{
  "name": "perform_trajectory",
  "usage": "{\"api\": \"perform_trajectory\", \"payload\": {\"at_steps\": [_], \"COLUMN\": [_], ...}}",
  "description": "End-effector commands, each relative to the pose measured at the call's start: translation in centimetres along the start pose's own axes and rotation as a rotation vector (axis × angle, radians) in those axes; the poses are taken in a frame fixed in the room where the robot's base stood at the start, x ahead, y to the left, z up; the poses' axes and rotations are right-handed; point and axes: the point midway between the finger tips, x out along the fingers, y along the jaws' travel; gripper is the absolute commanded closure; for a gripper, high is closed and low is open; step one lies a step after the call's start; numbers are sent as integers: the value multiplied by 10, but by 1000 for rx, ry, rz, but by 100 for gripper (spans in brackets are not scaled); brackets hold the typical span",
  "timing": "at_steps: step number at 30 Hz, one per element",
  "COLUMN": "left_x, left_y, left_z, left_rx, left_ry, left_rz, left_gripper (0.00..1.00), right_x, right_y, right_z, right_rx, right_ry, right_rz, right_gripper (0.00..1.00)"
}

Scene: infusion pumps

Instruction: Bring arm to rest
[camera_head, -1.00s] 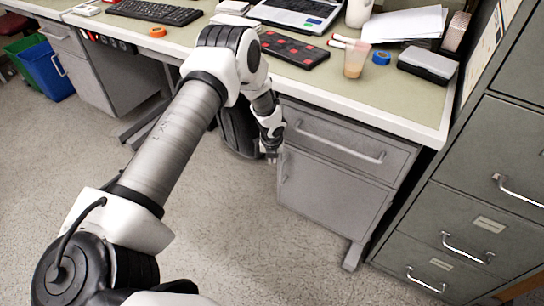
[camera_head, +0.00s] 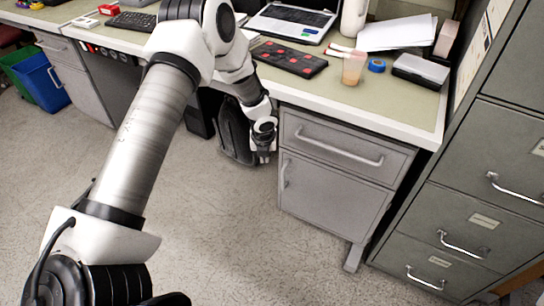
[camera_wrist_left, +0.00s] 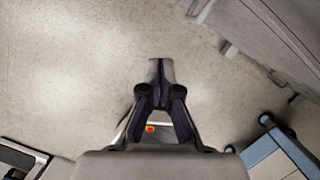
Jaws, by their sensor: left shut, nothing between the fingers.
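My left arm comes in from the left in the head view and reaches up over the desk's front edge, then bends down. My left gripper (camera_head: 262,155) hangs in front of the desk, beside the grey drawer unit, pointing at the floor. It is shut and empty. In the left wrist view the gripper (camera_wrist_left: 160,68) has its fingertips together over bare floor. My right gripper is not in view.
The desk (camera_head: 375,105) carries a laptop (camera_head: 292,20), a dark pad with red squares (camera_head: 288,58), a cup (camera_head: 352,68) and papers (camera_head: 398,33). A drawer unit (camera_head: 335,190) and filing cabinet (camera_head: 470,220) stand right. Bins (camera_head: 45,80) stand far left. The floor in front is clear.

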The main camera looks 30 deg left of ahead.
Motion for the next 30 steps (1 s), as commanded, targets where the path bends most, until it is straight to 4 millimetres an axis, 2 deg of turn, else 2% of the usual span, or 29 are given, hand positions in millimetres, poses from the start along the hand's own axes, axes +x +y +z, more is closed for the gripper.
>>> {"api": "perform_trajectory", "payload": {"at_steps": [7, 10, 11, 13, 14, 16, 19, 20, 21, 23, 24, 26, 27, 30], "left_x": [-3, 1, 5, 10, 12, 10, -4, -12, -24, -40, -48, -56, -59, -60], "left_y": [1, 3, 4, 10, 13, 17, 25, 28, 34, 44, 50, 58, 62, 66], "left_z": [-1, -20, -33, -76, -100, -162, -255, -281, -315, -349, -362, -370, -369, -355], "left_rx": [1, 33, 48, 64, 56, -38, -382, -529, -766, -1138, -1380, -1725, -1934, -2332], "left_ry": [3, 42, 66, 147, 190, 294, 419, 443, 458, 432, 389, 300, 239, 126], "left_rz": [2, 34, 49, 85, 96, 113, 171, 201, 255, 337, 380, 415, 415, 365], "left_gripper": [100, 100, 100, 100, 100, 100, 100, 100, 100, 100, 100, 100, 100, 100], "right_x": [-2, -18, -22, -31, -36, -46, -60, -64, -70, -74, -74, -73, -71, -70], "right_y": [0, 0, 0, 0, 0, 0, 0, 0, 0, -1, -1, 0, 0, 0], "right_z": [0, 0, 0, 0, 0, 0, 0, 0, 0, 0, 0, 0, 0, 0], "right_rx": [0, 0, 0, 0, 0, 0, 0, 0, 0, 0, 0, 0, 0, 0], "right_ry": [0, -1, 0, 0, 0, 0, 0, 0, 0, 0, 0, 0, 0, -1], "right_rz": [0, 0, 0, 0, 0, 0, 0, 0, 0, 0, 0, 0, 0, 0], "right_gripper": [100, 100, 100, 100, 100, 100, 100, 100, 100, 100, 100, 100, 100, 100]}}
